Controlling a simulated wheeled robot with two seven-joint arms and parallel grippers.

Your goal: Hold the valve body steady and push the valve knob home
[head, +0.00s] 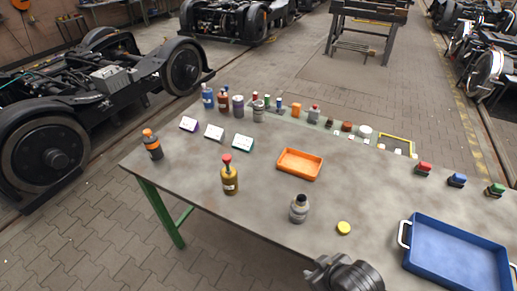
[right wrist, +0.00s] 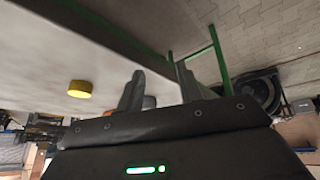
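A grey, bottle-like body with a dark round top (head: 299,210) stands upright near the table's front edge; it looks like the valve body with its knob, though I cannot tell how far the knob is pressed in. A flat yellow disc (head: 344,228) lies to its right and also shows in the right wrist view (right wrist: 80,89). My right gripper (head: 319,267) is at the front edge, nearer than both and apart from them. In the right wrist view its fingers (right wrist: 160,72) are spread, with a small grey shape (right wrist: 149,102) partly hidden beyond them. My left gripper is not in view.
An orange tray (head: 300,176) lies mid-table, and a blue tray (head: 455,264) with white handles at right. Several bottles, boxes and small parts line the back edge. Table around the grey body is clear.

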